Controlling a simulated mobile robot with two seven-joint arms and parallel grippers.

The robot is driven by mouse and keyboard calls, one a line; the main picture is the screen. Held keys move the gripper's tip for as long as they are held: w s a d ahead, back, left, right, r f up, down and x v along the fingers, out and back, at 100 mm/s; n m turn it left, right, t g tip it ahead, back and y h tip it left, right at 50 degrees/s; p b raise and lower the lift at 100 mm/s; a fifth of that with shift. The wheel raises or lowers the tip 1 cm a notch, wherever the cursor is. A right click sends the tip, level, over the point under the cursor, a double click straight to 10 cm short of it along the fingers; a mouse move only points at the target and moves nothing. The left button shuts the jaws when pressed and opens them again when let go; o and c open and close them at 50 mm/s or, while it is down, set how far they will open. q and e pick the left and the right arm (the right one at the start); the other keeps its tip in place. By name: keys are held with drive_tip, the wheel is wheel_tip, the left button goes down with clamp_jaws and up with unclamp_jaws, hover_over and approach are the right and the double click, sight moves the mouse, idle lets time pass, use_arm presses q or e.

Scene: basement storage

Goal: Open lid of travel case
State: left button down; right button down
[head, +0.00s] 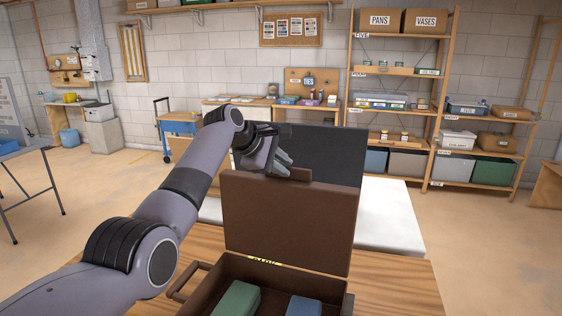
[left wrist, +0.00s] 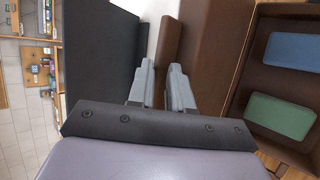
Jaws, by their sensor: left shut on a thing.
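The brown travel case (head: 235,268) sits on a wooden table with its lid (head: 290,222) raised roughly upright on brass hinges. The open case and lid (left wrist: 213,50) also show in the left wrist view. My left gripper (head: 284,166) is at the lid's top edge. In the left wrist view its two fingers (left wrist: 165,85) are shut on a narrow brown bar (left wrist: 168,45) along the lid's outer side, which looks like a handle. The fingers partly hide where they grip. My right gripper is not in view.
A green block (head: 237,300) and a blue block (head: 303,307) lie inside the case. A black panel (head: 330,150) stands behind the lid, above a white surface (head: 392,215). The wooden table (head: 395,285) is bare to the case's right. Shelves stand farther back.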

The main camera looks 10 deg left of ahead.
use_arm(q)
drive_tip(key=shift+s+d+f, duration=0.1)
drive_tip(key=shift+s+f, duration=0.05)
drive_tip(key=shift+f, duration=0.45)
drive_tip(key=c, duration=1.2)
unclamp_jaws()
drive_tip(key=shift+o, duration=0.2)
drive_tip(key=shift+b+v, duration=0.4)
drive_tip(key=shift+v, duration=0.4)
drive_tip(key=b+v, duration=0.1)
drive_tip(key=v, duration=0.5)
drive_tip(key=shift+w+r, duration=0.3)
